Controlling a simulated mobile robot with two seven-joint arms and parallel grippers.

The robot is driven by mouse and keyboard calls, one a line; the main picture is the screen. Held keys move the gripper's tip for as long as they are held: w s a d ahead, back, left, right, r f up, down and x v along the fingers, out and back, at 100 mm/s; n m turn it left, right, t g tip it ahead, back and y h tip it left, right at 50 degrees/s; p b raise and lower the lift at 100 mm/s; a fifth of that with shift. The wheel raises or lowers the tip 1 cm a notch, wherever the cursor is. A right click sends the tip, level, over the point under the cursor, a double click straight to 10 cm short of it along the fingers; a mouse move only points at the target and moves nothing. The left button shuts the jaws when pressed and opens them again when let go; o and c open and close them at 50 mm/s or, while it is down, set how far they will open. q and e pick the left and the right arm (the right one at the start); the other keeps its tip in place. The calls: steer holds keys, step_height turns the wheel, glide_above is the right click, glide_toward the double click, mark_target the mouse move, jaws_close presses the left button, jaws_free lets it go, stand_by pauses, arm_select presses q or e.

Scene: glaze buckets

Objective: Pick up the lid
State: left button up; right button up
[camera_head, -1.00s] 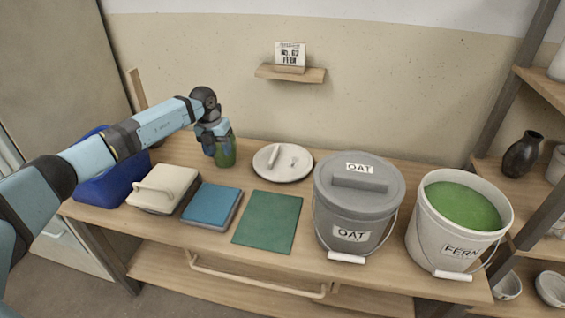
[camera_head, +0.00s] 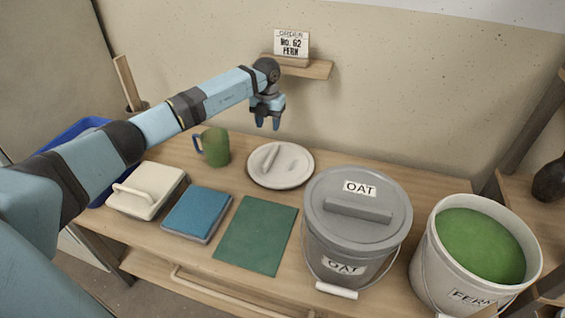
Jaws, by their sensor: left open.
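A round whitish lid (camera_head: 281,165) with a bar handle lies flat near the back of the table. A grey bucket (camera_head: 345,262) labelled OAT stands to its right, closed with a grey lid (camera_head: 357,207) that has a block handle. A pale bucket (camera_head: 437,257) labelled FERN stands open at the far right, filled with green glaze (camera_head: 472,245). My left gripper (camera_head: 268,125) is open and empty, pointing down in the air above and behind the whitish lid. My right gripper does not show.
A green mug (camera_head: 215,147) stands left of the whitish lid. A green mat (camera_head: 256,235), a blue block (camera_head: 197,213) and a cream handled box (camera_head: 147,190) lie in front. A blue bin (camera_head: 70,139) is at the left. A wall shelf (camera_head: 305,68) holds a sign (camera_head: 292,44).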

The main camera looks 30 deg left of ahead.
arm_select(q)
steer(key=b, duration=0.1)
glide_above(271, 154)
steer(key=f, duration=0.7)
steer(key=shift+a, duration=0.35)
steer(key=f, duration=0.2)
steer(key=d+f+b, duration=0.1)
steer(key=f, duration=0.1)
steer(key=shift+f, duration=0.15)
steer(key=shift+a+f, duration=0.1)
steer(key=shift+f, duration=0.3)
steer(key=shift+f, duration=0.25)
jaws_close()
